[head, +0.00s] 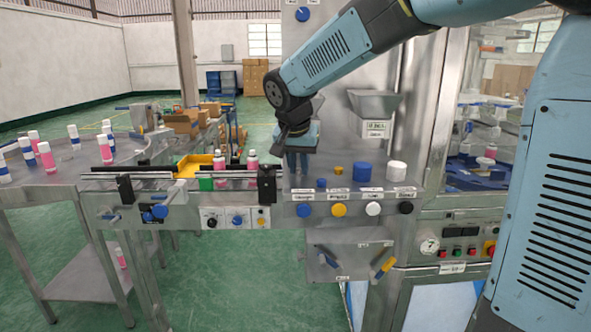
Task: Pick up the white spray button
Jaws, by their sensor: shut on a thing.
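My gripper (297,165) points down over the left part of the steel counter, just left of a small blue button (321,184). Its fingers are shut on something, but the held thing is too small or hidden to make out. I cannot make out a small white spray button in the open. A small yellow button (338,170) stands right of my gripper.
A conveyor with rails (140,176) runs left of my gripper, carrying pink bottles (252,160) close by. A dark block (267,183) ends the rail. A steel hopper (374,104) hangs on the panel behind. Coloured knobs (339,209) line the front. A glazed machine stands at right.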

